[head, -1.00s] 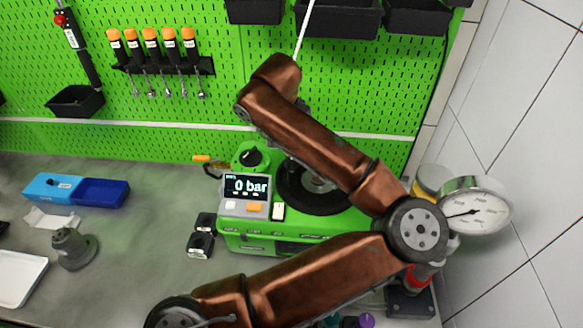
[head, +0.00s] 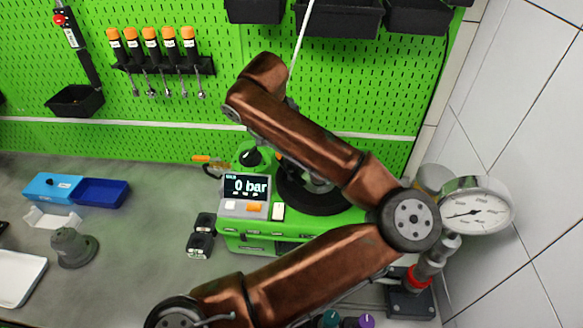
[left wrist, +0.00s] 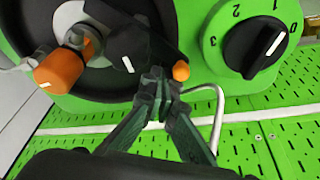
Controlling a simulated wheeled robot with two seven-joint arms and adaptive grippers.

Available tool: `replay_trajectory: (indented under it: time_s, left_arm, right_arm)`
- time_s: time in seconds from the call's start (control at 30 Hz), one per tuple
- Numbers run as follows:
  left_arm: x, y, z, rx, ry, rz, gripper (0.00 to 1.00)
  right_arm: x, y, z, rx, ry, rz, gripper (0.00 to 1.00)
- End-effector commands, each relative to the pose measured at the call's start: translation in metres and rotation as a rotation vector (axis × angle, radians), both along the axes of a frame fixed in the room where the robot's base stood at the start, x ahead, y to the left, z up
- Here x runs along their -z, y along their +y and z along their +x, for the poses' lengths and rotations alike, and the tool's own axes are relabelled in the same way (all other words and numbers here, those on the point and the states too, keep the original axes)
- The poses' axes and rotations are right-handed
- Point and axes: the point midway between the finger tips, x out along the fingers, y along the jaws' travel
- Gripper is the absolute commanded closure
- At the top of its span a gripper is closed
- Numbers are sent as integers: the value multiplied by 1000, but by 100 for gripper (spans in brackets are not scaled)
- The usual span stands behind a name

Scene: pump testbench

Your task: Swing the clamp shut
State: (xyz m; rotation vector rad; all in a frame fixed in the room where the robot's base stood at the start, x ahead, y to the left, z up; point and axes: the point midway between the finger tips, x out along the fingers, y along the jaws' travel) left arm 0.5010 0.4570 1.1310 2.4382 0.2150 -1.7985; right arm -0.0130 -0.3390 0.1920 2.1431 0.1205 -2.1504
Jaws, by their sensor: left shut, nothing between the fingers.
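The green pump test bench (head: 262,246) stands on the bench top and its display reads 0 bar. In the left wrist view, a black clamp arm (left wrist: 140,48) with a small orange tip (left wrist: 181,71) lies across its round black-rimmed port. My left gripper (left wrist: 157,82) is shut and empty, with its fingertips right at the clamp arm beside the orange tip; I cannot tell whether they touch. In the head view my left arm covers much of the port, and its gripper is hidden. My right gripper is not in view.
A black rotary dial (left wrist: 255,47) sits beside the clamp. An orange knob (left wrist: 58,70) is on the port's other side. A pressure gauge (head: 477,212) stands at the right by the tiled wall. The green pegboard (head: 230,80) rises behind. The left bench holds blue bins (head: 101,192).

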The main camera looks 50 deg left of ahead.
Motion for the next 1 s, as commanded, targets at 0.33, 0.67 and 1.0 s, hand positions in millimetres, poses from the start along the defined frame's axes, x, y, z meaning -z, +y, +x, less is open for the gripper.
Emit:
replay_trajectory:
  time_s: [0.33, 0.67, 1.0]
  left_arm:
    - [0, 8, -14, -2, 0, 0, 100]
    - [0, 11, -19, -1, 0, 1, 100]
    - [0, 11, -24, -3, 0, 0, 100]
  right_arm:
    - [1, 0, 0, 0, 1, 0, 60]
    - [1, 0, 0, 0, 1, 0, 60]
    - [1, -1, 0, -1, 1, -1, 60]
